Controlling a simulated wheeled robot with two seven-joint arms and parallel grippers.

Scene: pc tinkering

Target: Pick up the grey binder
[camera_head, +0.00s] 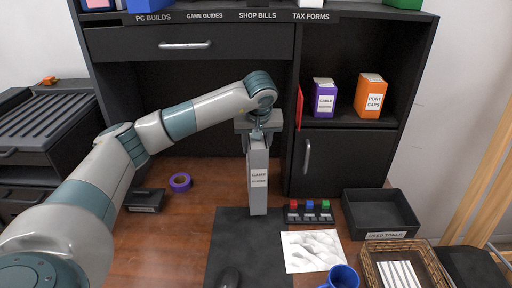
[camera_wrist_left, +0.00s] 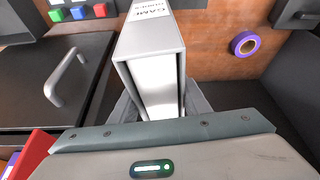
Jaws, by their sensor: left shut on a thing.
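The grey binder (camera_head: 257,190) stands upright on the desk at the back edge of the black mat, with a white "GAME" label on its spine. In the wrist view the binder (camera_wrist_left: 155,45) sits between my left gripper's fingers. My left gripper (camera_head: 259,136) is shut on the binder's top part. I cannot tell clearly whether the binder's bottom touches the desk. My right gripper is in neither view.
A purple tape roll (camera_head: 180,182) lies left of the binder. Colored blocks (camera_head: 310,212), a black tray (camera_head: 381,213), a wicker basket (camera_head: 370,247) and a blue mug (camera_head: 343,277) are right. Purple (camera_head: 324,97) and orange (camera_head: 368,97) boxes stand on the shelf above the cabinet door.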

